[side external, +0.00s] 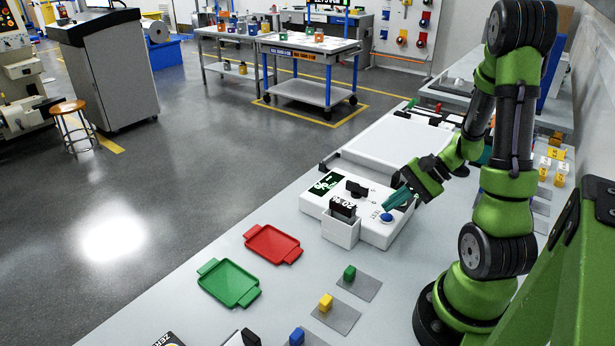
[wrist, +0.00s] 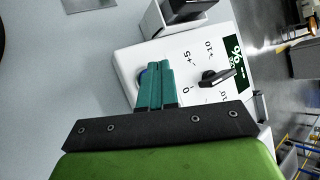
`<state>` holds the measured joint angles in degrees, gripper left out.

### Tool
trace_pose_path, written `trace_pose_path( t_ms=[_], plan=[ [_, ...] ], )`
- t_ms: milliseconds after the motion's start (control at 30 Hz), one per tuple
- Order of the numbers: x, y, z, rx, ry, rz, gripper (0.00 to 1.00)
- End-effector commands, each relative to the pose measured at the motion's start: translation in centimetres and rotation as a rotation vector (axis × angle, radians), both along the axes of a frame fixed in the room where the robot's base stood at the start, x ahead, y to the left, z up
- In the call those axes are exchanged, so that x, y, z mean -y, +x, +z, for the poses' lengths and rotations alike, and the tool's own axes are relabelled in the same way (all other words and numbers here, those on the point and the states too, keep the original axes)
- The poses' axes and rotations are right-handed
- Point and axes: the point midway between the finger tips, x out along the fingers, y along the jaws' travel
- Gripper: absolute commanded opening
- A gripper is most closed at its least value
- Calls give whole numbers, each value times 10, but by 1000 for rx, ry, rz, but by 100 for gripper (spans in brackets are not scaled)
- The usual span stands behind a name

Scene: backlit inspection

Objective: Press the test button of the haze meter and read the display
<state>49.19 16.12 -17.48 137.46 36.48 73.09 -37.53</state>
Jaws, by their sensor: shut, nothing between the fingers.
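The haze meter (side external: 365,200) is a white, low box on the bench. It has a dark green display (side external: 327,183) with white marks, a "%" among them; I cannot read a value. The display also shows in the wrist view (wrist: 234,60). A black knob (side external: 356,189) sits beside a printed scale. The blue round test button (side external: 386,217) is near the meter's right end; in the wrist view my fingers mostly hide it. My gripper (side external: 388,206) has teal fingers, shut and empty, with the tips just over the button. I cannot tell whether they touch it.
A white holder (side external: 341,229) with dark plates stands at the meter's near side. A red tray (side external: 272,244) and a green tray (side external: 229,283) lie nearer the camera. Small coloured blocks sit on grey plates, one a green block (side external: 349,272). A larger white unit (side external: 398,140) stands behind.

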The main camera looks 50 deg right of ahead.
Motion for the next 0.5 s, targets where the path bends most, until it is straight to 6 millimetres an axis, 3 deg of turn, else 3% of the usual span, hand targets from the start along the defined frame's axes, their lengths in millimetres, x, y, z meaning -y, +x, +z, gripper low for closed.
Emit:
trace_pose_path(
  t_ms=[500],
  plan=[
    [0, 0, -9, 0, 1, -1, 0]
  ],
)
